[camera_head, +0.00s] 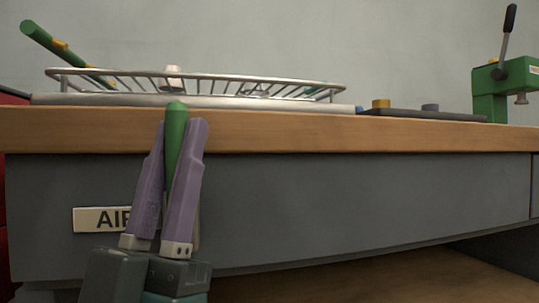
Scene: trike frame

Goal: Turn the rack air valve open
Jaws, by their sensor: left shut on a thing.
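My left gripper (179,140) is in front of the grey bench front, with its two purple fingers pointing up. The fingers are shut on a green lever (175,117), which looks like the air valve's handle and stands nearly upright between them. Its rounded tip reaches just above the fingertips, in front of the wooden bench edge. A white label (98,219) reading "AI" and part of another letter is on the bench front, partly covered by the gripper. The valve's body is hidden behind the gripper. My right gripper is not in view.
A wire rack (200,76) lies on the wooden bench top (300,131). A green tube (50,42) slants up at the left. A dark tray (425,115) with small parts and a green press (492,90) stand at the right. The bench front right of the gripper is clear.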

